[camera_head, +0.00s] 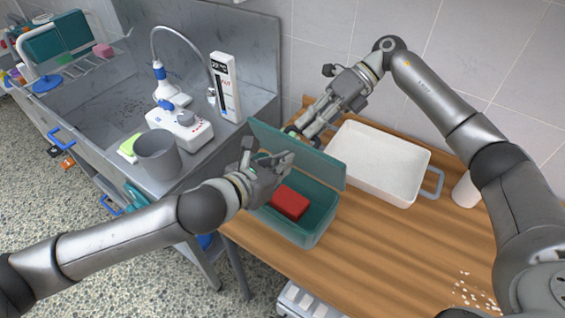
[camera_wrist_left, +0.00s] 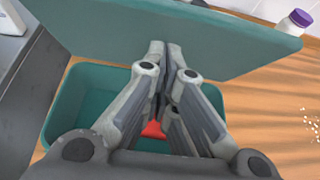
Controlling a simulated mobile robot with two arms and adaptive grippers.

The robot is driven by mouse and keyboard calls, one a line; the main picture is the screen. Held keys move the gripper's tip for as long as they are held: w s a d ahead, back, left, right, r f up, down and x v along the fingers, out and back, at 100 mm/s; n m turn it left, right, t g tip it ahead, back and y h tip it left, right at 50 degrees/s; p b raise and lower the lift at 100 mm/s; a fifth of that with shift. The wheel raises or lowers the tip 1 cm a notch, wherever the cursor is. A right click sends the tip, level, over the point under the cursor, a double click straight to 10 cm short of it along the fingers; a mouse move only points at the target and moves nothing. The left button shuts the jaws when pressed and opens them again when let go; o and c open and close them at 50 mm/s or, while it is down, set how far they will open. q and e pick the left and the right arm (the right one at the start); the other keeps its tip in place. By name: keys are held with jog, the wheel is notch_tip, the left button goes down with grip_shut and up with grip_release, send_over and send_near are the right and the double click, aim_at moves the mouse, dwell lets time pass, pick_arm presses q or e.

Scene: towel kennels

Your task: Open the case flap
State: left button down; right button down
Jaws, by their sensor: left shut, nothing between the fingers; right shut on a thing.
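The teal case (camera_head: 312,232) stands on the wooden table and holds a red block (camera_head: 290,203). Its flap (camera_head: 322,168) is raised at the back, tilted up off the case, so the inside is open to view. My right gripper (camera_head: 297,132) comes from behind and is shut at the flap's upper edge. My left gripper (camera_head: 286,160) is shut and empty above the case, in front of the flap. In the left wrist view its closed fingers (camera_wrist_left: 167,60) cover part of the flap (camera_wrist_left: 110,25), the case (camera_wrist_left: 70,100) and the red block (camera_wrist_left: 152,130).
A white tray (camera_head: 375,160) with a blue-grey handle stands right of the case. A white bottle (camera_head: 465,190) is beyond it. White crumbs (camera_head: 475,290) lie at the table's right.

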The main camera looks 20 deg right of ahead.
pick_arm(q)
jog(key=shift+d, duration=0.1)
pick_arm(e)
jog(key=shift+s+d+f, duration=0.1)
jog(key=shift+s+f, duration=0.05)
jog(key=shift+f, duration=0.4)
pick_arm(q)
jog(key=shift+w+d+r, duration=0.35)
jog(key=shift+w+d, duration=0.15)
pick_arm(e)
jog(key=c, duration=1.8)
grip_release()
jog(key=o, duration=0.3)
jog(key=shift+w, duration=0.25)
pick_arm(q)
jog(key=shift+w, duration=0.15)
pick_arm(e)
jog(key=shift+r, duration=0.2)
